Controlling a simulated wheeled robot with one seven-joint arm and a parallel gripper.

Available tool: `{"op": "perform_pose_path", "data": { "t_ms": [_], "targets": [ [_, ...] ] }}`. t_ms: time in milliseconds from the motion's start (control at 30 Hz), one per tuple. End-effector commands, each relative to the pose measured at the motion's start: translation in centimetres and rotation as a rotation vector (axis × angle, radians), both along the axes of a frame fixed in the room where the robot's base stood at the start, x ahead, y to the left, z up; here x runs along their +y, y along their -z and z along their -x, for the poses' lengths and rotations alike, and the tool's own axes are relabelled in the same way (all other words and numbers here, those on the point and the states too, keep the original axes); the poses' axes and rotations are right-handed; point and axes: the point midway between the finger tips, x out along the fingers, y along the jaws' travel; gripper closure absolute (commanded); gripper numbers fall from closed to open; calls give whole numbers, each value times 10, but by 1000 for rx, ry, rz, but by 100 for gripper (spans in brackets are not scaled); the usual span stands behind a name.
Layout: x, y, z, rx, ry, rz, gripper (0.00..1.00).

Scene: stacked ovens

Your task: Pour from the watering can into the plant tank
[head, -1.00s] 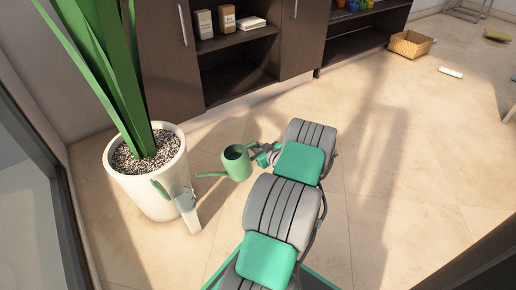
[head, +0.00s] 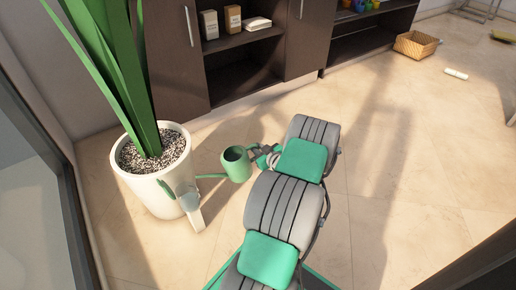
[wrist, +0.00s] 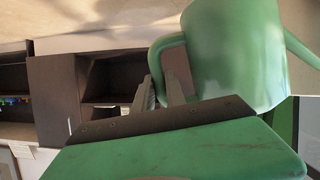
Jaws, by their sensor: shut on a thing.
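The green watering can (head: 236,165) hangs in the air in the head view, its long spout pointing left toward the white pot. It looks about upright, and its spout tip shows close to the plant tank (head: 190,206), a pale funnel-like piece on the pot's front right side. I cannot tell the depth gap between them. My gripper (head: 262,158) is right of the can, shut on its handle. In the wrist view the can (wrist: 235,55) fills the upper right, with its handle between my gripper's fingers (wrist: 160,92). The can's contents are hidden.
The white pot (head: 150,192) with gravel and a tall green plant (head: 105,65) stands left, near a window frame (head: 45,180). Dark cabinets (head: 172,60) with open shelves line the back. A basket (head: 415,45) lies farther right. The tiled floor at right is mostly clear.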

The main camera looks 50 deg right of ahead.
Motion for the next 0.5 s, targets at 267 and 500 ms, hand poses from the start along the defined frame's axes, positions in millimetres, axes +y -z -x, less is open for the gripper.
{"op": "perform_pose_path", "data": {
  "t_ms": [267,500],
  "targets": [
    [2,-3,-2,-4,0,2,100],
    [11,-2,-4,-4,0,2,100]
  ]
}}
